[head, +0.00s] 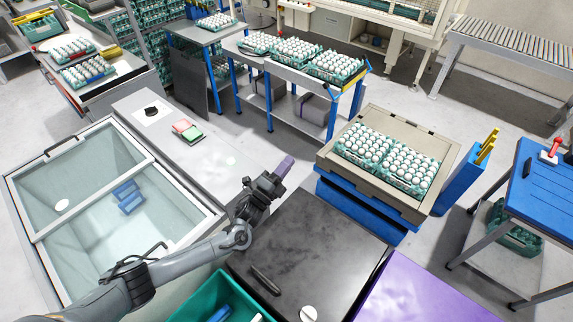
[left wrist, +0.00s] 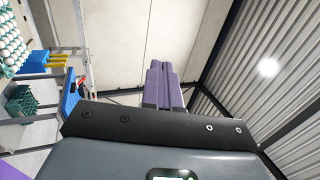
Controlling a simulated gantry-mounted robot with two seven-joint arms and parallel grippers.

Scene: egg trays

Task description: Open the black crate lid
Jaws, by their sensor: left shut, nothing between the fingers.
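The black crate lid (head: 318,242) lies flat, in the lower middle of the head view. It has a dark bar handle (head: 265,281) near its left edge. My left gripper (head: 285,165) has purple fingers and appears just beyond the lid's far left corner, apart from the handle. Its fingers point away from the lid, toward the upper right. In the left wrist view the purple fingers (left wrist: 161,86) are together with nothing between them, and the lid does not show. My right gripper is not in view.
A glass-topped chest (head: 110,190) stands left of the lid. A green crate (head: 205,300) and a purple surface (head: 425,290) flank the lid. A beige crate (head: 372,113) with egg trays stands behind it. A white round object (head: 308,313) lies at the lid's near edge.

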